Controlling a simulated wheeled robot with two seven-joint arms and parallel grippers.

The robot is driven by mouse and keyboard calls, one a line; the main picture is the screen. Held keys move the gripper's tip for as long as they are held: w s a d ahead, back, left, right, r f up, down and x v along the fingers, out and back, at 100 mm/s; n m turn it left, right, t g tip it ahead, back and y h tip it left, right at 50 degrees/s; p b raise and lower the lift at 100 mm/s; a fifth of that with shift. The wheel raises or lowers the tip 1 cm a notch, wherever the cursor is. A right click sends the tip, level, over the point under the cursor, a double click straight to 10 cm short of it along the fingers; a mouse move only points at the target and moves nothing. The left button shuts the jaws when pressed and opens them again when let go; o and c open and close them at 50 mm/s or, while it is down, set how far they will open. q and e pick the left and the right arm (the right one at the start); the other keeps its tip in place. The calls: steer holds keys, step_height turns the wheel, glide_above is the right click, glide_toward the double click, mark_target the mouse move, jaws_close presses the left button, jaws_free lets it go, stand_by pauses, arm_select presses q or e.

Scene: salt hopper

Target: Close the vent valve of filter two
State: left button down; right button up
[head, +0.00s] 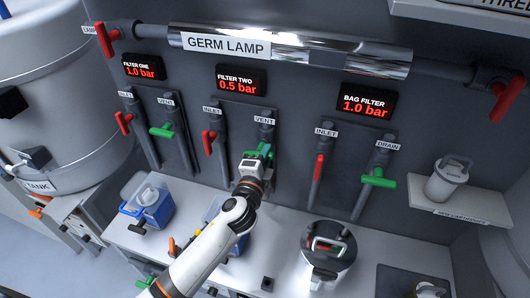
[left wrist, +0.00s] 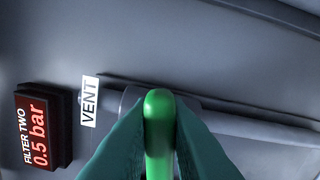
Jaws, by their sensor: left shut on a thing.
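The vent valve of filter two has a green handle (left wrist: 158,125), which stands between the two dark green fingers of my left gripper (left wrist: 160,150) in the left wrist view. In the head view my left gripper (head: 256,160) is at this valve, just below the VENT label (head: 264,121), and covers most of the handle. The gripper is shut on the handle. The filter two display (head: 241,81) reads 0.5 bar, and it also shows in the left wrist view (left wrist: 42,130). The red inlet handle (head: 208,142) of filter two is to the left. My right gripper is not in view.
Filter one's green vent handle (head: 161,131) lies to the left, crosswise to its pipe. The bag filter's green drain handle (head: 378,181) is to the right.

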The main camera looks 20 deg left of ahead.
arm_select(q)
steer(key=shift+f+m, duration=0.2)
steer(key=shift+m, duration=0.6)
steer(key=c, duration=1.4)
jaws_free()
steer(key=s+b, duration=0.2)
steer(key=s, duration=1)
steer(key=shift+a+b, duration=0.15)
steer(key=shift+b, duration=0.2)
